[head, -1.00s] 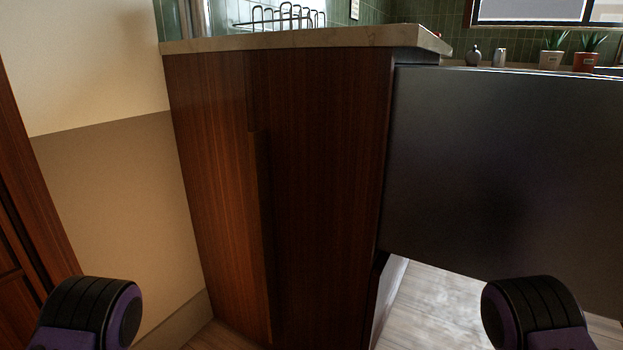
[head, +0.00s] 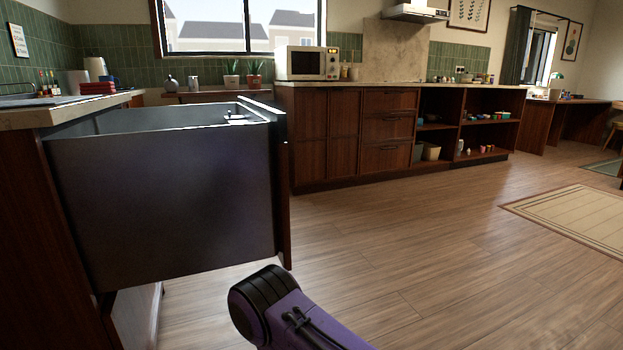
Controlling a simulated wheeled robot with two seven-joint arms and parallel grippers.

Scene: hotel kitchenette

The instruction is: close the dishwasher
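The dishwasher (head: 170,205) is a dark grey metal drawer-like box at the left of the head view. It stands pulled out to the right from under the counter, open at the top. Its thin front panel (head: 282,190) is seen nearly edge-on at the right end of the box. Small light items (head: 235,118) show near the front end inside; I cannot tell what they are. The lower inside is hidden by the near side wall. Neither of my grippers is in view; only a purple and black link of my arm shows at the bottom, below the box.
The counter (head: 38,117) holds a sink and red items at the left. Farther back are wooden cabinets (head: 345,135) with a microwave (head: 307,63) on top, and open shelves (head: 465,125). The wooden floor (head: 420,250) in front and to the right is clear, up to a rug (head: 575,222).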

